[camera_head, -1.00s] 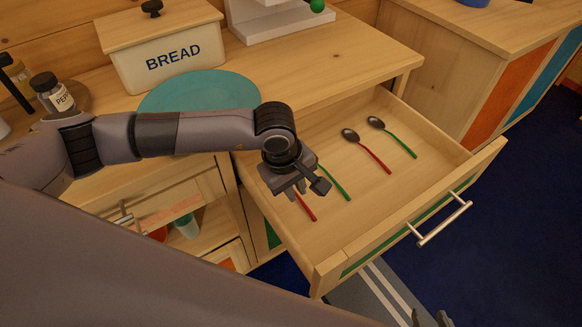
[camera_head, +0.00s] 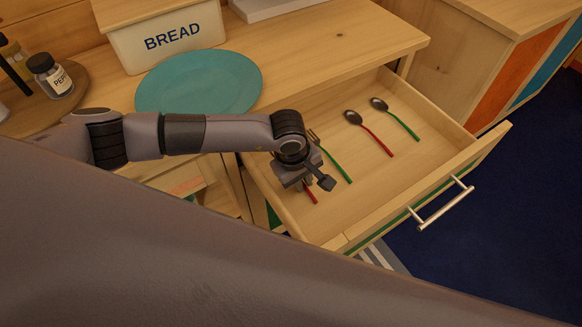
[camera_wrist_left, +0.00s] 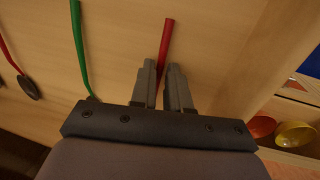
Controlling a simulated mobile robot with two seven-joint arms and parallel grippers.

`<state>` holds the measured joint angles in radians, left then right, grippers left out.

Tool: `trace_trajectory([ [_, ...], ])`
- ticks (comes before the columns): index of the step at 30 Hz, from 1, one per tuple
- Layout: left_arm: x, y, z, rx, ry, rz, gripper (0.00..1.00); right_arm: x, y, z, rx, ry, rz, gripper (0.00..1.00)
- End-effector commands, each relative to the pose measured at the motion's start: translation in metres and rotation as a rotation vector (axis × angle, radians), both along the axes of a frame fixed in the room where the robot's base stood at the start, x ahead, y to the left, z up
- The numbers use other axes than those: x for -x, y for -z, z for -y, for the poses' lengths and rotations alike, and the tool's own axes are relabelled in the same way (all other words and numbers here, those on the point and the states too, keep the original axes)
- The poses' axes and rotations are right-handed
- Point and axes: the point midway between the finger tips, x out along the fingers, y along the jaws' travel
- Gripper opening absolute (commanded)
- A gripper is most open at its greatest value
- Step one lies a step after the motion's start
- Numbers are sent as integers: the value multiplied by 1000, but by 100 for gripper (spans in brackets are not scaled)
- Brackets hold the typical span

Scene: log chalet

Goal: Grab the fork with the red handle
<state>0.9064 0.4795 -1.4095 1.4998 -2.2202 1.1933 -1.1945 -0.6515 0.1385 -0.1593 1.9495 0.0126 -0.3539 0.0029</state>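The drawer (camera_head: 350,215) stands open. In the head view, a red-handled utensil (camera_head: 311,194) lies at its left side, with its head hidden under my left gripper (camera_head: 308,188). In the left wrist view, its red handle (camera_wrist_left: 166,38) runs between the two fingers of my left gripper (camera_wrist_left: 162,75), beyond their tips. The fingers look apart, with a narrow gap; contact with the handle cannot be made out. A green-handled fork (camera_head: 338,165) lies just right of it. A red-handled spoon (camera_head: 375,138) lies further right. My right gripper is not in view.
A green-handled spoon (camera_head: 401,120) lies near the drawer's back right. The drawer front carries a metal handle (camera_head: 441,204). A teal plate (camera_head: 200,80), a bread box (camera_head: 170,38) and a pepper jar (camera_head: 51,76) stand on the counter. The drawer's front right is clear.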

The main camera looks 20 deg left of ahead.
Motion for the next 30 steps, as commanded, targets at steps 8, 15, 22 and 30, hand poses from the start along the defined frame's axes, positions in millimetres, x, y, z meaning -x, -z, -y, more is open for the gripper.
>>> trace_trajectory([
  [8,0,0,0,0,0,0,0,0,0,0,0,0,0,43],
  [15,0,-2,0,1,0,1,0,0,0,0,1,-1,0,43],
  [22,-2,-34,0,1,0,6,0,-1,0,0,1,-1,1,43],
  [30,-1,-85,0,0,1,3,0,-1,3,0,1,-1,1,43],
])
